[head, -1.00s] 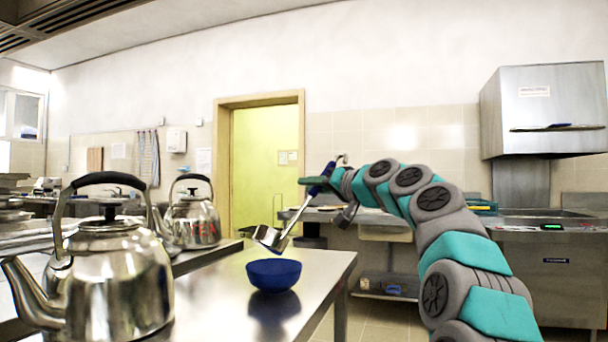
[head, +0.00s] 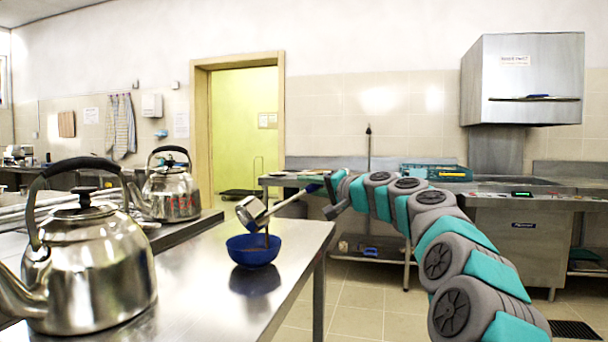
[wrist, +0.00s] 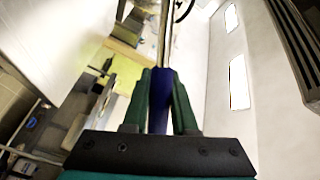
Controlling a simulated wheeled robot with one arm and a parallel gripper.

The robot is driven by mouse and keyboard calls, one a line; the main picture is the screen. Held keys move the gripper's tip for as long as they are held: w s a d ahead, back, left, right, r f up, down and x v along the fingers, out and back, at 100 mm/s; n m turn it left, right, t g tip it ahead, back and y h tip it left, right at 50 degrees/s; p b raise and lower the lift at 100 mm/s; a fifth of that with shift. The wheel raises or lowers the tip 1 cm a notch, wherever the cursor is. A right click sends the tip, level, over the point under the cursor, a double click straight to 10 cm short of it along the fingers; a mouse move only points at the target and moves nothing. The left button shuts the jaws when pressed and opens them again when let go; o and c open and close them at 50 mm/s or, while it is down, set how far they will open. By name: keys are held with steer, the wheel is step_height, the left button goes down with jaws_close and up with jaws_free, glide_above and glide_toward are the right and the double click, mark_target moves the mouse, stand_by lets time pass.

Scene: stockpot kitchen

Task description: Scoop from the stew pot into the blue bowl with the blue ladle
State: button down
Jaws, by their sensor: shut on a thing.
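The blue bowl (head: 236,250) stands upright near the right edge of the steel table, with some brown contents showing inside. The ladle (head: 249,211) has a steel cup and a blue handle. Its cup is tipped above the bowl, apart from it, and a thin brown stream (head: 267,229) falls from the cup into the bowl. My gripper (head: 331,187) is shut on the blue handle, right of and above the bowl. The wrist view shows the blue handle (wrist: 158,110) between the green fingers. The stew pot is not in view.
A large steel kettle (head: 95,265) stands on the table at the near left. A smaller kettle with red lettering (head: 172,194) stands behind it. The steel table (head: 190,285) is bare around the bowl. Floor (head: 355,305) shows right of the table edge.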

steer(key=shift+w+d+f+m+p, duration=0.2)
steer(key=shift+w+d+f+m, duration=0.2)
steer(key=shift+f+m, duration=1.25)
steer(key=shift+w+d+f+m+p, duration=0.25)
steer(key=shift+d+f+m, duration=0.25)
steer(key=shift+f+m, duration=1.15)
steer(key=shift+w+d+f+m+p, duration=0.15)
steer(key=shift+w+d+f+m, duration=0.3)
steer(key=shift+f+m, duration=1.2)
steer(key=shift+f+n, duration=0.35)
steer(key=shift+f, duration=0.05)
steer(key=shift+r, duration=0.1)
